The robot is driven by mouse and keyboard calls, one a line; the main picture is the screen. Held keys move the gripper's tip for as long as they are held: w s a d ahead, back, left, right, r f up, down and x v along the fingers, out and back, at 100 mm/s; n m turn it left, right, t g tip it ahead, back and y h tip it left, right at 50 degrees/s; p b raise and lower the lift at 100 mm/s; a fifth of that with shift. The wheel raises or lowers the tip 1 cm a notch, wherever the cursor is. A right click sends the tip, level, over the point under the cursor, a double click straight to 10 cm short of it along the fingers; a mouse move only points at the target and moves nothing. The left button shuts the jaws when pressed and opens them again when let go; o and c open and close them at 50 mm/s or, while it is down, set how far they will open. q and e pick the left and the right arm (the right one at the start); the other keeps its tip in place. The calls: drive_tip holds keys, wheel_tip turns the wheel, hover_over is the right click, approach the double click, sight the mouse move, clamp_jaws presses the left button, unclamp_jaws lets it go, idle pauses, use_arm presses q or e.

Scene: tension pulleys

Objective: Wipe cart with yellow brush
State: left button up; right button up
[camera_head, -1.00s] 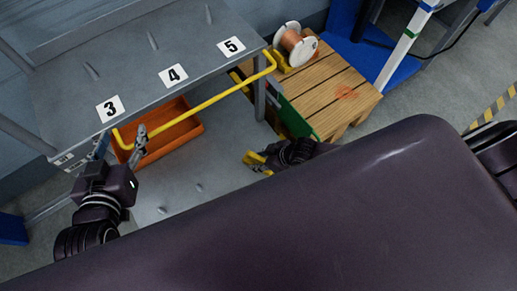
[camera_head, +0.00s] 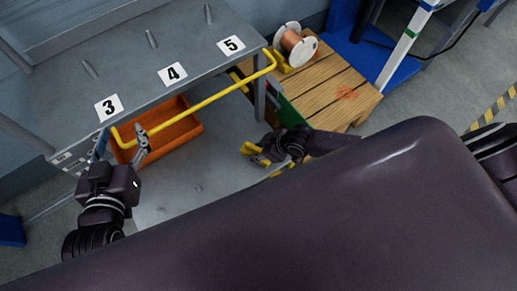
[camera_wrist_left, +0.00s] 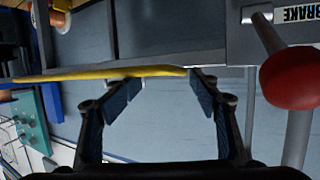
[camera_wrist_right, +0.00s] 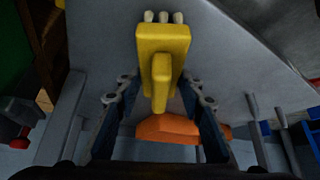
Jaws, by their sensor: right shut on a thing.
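The grey cart (camera_head: 140,62) has a top shelf with labels 3, 4 and 5, a yellow handle bar (camera_head: 205,103) and a lower grey shelf (camera_head: 205,168). My right gripper (camera_head: 262,150) is shut on the yellow brush (camera_wrist_right: 163,45), over the right part of the lower shelf. The brush's pale bristles point away from the gripper in the right wrist view; I cannot tell if they touch the shelf. My left gripper (camera_head: 141,140) is by the left end of the handle bar. Its fingers (camera_wrist_left: 165,85) are apart, with the bar crossing just beyond their tips.
An orange bin (camera_head: 185,131) sits on the lower shelf under the handle bar. A wooden pallet-like stand (camera_head: 335,90) with a copper wire spool (camera_head: 296,45) is right of the cart, close to my right gripper. A red knob (camera_wrist_left: 290,78) is near the left gripper.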

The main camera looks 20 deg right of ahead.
sight(251, 144)
drive_tip(key=shift+w, duration=0.3)
drive_tip(key=shift+w+a+b, duration=0.2)
drive_tip(key=shift+w+b, duration=0.15)
drive_tip(key=shift+w, duration=0.3)
drive_tip(key=shift+w+a+f+b, duration=0.15)
drive_tip(key=shift+w+b, duration=0.2)
drive_tip(key=shift+w, duration=0.4)
drive_tip(key=shift+w+a, duration=0.1)
drive_tip(key=shift+w, duration=0.35)
drive_tip(key=shift+w+b, duration=0.55)
drive_tip(key=shift+w, duration=0.05)
use_arm(q)
wheel_tip(251, 144, up, 17)
drive_tip(key=d+t+h, duration=0.2)
drive_tip(key=t+h, duration=0.1)
drive_tip(key=t, duration=0.5)
drive_tip(key=shift+s+t+b, duration=0.15)
drive_tip(key=shift+t+b, duration=0.2)
drive_tip(key=shift+t, duration=0.05)
use_arm(e)
drive_tip(key=shift+w+a, duration=0.2)
drive_tip(key=shift+w, duration=0.5)
use_arm(q)
drive_tip(key=shift+f, duration=0.15)
